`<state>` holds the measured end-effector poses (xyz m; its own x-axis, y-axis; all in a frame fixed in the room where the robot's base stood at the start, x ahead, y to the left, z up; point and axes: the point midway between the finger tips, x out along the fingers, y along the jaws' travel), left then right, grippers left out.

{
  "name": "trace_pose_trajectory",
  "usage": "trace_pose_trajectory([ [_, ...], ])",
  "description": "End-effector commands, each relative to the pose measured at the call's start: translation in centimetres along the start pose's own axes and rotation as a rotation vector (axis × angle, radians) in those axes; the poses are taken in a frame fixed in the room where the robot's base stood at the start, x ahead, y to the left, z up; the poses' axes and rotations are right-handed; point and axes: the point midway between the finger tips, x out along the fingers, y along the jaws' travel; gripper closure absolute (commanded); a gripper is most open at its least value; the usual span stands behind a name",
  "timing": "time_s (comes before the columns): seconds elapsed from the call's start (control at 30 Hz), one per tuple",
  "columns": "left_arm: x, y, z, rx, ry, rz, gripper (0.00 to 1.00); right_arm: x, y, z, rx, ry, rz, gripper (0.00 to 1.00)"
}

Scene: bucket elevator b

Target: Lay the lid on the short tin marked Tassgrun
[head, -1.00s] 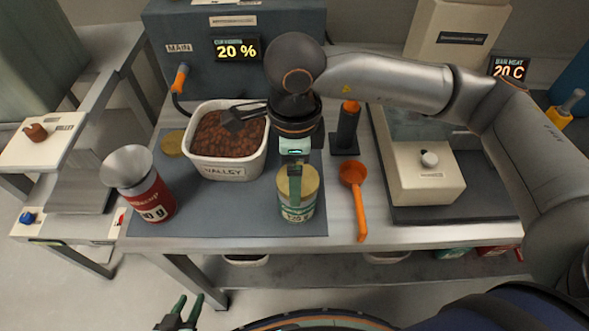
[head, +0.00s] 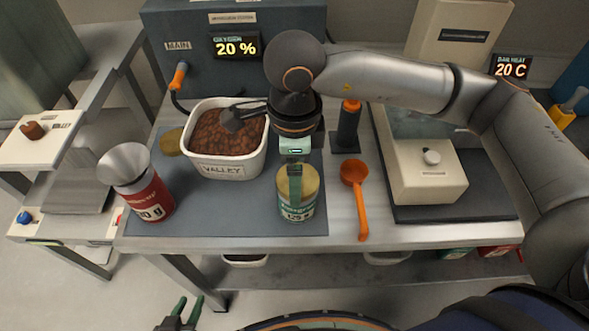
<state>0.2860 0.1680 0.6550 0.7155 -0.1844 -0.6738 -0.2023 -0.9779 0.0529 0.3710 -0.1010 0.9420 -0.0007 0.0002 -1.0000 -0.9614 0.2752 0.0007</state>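A short tin with a green and white label (head: 297,212) stands on the grey mat; its small print is hard to read. A gold disc (head: 308,181) shows at its top; I cannot tell whether it is seated or held just above the rim. My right gripper (head: 295,190) points down over this tin, a green finger crossing the disc and upper label. It is seen edge-on, so its opening is hidden. Another gold disc (head: 171,142) lies on the mat behind the red tin. My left gripper (head: 186,306) is at the bottom edge, fingers apart, empty, away from the table.
A red tin (head: 150,200) with a metal funnel (head: 124,165) stands at the mat's left. A white tub (head: 225,172) marked Valley holds brown granules and a dark scoop. An orange scoop (head: 361,205) lies right of the short tin. A scale-like machine (head: 428,185) stands further right.

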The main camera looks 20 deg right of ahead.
Motion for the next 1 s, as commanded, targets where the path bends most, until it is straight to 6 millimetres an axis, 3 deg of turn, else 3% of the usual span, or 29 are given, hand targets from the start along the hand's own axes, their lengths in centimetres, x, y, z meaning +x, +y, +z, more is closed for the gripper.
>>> trace_pose_trajectory([
  [1.0, 0.69, -0.06, 0.81, 0.0, -0.001, 0.0, 0.63, 0.48, 0.0, 0.01, 0.0, 0.0, 0.0, 0.6],
])
